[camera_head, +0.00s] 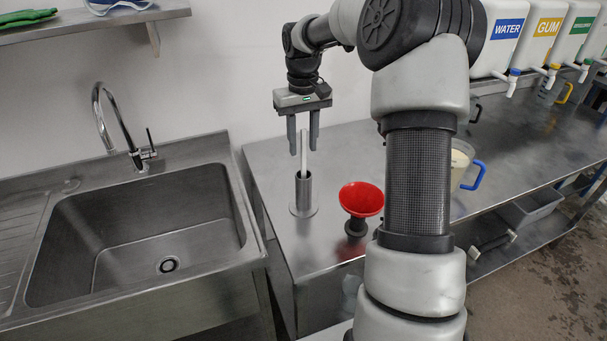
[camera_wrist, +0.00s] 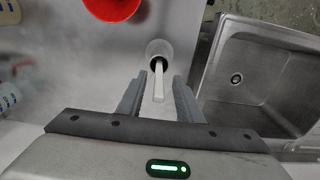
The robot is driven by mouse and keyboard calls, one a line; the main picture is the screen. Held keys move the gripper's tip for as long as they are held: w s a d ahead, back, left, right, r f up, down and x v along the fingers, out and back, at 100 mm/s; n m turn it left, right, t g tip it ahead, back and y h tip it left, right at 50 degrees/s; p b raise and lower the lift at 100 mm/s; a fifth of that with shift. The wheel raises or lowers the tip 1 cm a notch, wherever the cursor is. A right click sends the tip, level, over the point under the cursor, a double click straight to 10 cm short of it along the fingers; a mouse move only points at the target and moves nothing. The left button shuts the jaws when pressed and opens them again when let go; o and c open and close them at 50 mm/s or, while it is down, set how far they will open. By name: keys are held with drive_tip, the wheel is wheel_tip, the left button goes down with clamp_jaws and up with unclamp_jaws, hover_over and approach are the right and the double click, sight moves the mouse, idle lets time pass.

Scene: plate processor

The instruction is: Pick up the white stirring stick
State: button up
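The white stirring stick (camera_head: 304,152) stands upright in a metal cylinder holder (camera_head: 303,191) on the steel table. My gripper (camera_head: 303,152) points down above the holder, with its two fingers apart on either side of the stick's upper part. In the wrist view the stick (camera_wrist: 159,82) shows between the open fingers (camera_wrist: 158,90), with a gap on each side. Its lower end is hidden inside the holder (camera_wrist: 158,50).
A red funnel (camera_head: 361,199) on a dark stand is right of the holder. A steel sink (camera_head: 140,230) with a tap (camera_head: 103,110) is at the left. A jug with a blue handle (camera_head: 472,174) and labelled dispensers (camera_head: 505,32) are at the right.

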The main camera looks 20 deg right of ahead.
sight(303, 158)
drive_tip(key=shift+f, duration=2.65)
clamp_jaws()
